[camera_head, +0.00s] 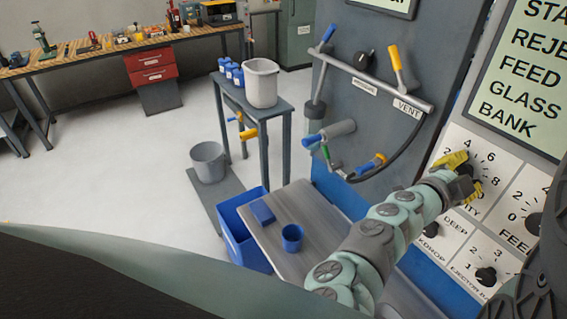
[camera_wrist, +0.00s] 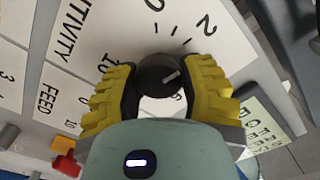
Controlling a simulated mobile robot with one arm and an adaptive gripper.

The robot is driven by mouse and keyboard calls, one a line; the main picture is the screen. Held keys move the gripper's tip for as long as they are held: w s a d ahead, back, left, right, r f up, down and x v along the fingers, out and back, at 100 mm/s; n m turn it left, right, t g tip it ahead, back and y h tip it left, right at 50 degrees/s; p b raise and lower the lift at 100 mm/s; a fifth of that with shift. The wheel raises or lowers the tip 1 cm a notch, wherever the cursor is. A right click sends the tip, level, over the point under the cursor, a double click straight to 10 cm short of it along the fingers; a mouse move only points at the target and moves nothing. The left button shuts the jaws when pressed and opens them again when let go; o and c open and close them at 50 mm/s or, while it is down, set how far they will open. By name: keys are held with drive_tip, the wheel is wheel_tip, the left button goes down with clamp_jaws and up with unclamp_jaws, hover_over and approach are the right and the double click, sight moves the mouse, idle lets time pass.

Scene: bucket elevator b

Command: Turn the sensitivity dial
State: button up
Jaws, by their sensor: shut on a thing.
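The sensitivity dial (camera_wrist: 160,74) is a dark round knob with a light pointer line, on a white plate with printed numbers and the word "SENSITIVITY", partly cut off. My gripper (camera_wrist: 158,84) has yellow ridged fingers, one on each side of the knob, closed on it. In the head view my gripper (camera_head: 460,175) reaches the upper left plate of the panel and hides most of the dial. The plate's numbers (camera_head: 468,146) show around the fingers.
The feed knob (camera_head: 533,222) is right of my gripper, with the drop knob (camera_head: 431,229) and ejector knob (camera_head: 486,276) below. A pipe with blue and yellow handles (camera_head: 395,57) is to the left. A blue cup (camera_head: 292,238) stands on a grey surface.

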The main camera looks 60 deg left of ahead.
drive_tip(key=o, duration=1.2)
drive_tip(key=s, duration=1.2)
drive_tip(key=shift+a, duration=0.25)
